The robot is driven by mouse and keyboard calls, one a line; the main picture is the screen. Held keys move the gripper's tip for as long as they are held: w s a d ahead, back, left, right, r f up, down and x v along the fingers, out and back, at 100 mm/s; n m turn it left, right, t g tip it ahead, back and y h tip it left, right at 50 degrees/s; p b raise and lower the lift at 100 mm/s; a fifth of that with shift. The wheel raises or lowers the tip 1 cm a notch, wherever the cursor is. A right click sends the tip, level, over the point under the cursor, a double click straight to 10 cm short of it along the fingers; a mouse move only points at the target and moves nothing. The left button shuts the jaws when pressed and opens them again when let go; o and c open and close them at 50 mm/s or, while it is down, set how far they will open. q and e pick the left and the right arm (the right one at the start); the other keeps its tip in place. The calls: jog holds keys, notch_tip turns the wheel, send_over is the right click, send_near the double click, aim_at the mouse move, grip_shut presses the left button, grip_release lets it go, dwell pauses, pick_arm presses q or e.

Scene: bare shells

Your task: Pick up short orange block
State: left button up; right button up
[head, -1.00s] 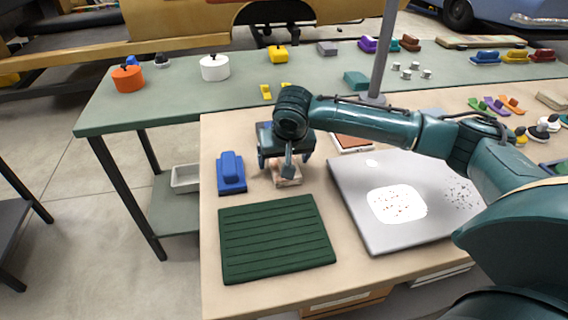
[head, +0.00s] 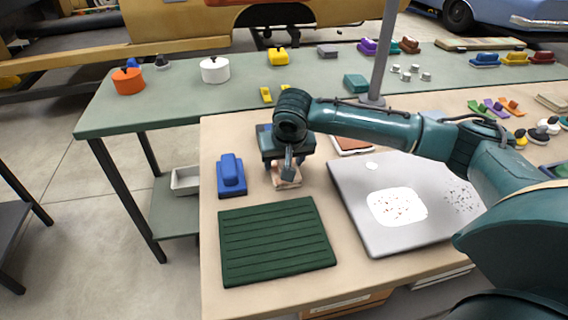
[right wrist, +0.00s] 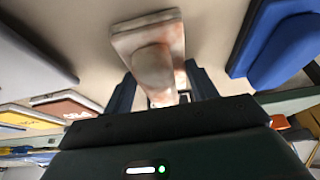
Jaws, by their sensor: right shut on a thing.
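A small pale block with pinkish-brown blotches and a rounded raised top (head: 285,174) sits on the beige table between the blue block and the grey plate. My right gripper (head: 286,166) is above it, pointing down, with its fingers shut on it. In the right wrist view the pale block (right wrist: 152,62) lies between the two dark fingers (right wrist: 163,88), one on each side. It looks pale rather than orange. I cannot tell whether it is clear of the table. The gripper hides part of it. My left gripper is out of view.
A blue block (head: 231,174) stands close to the left. A dark green ribbed mat (head: 277,242) lies in front. A large grey plate (head: 352,190) lies to the right. A reddish-brown flat thing (head: 354,145) lies behind. A grey post (head: 382,60) rises at the back.

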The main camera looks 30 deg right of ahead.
notch_tip(320, 180, up, 10)
jog(key=shift+r+p, duration=0.1)
jog(key=shift+p, duration=0.25)
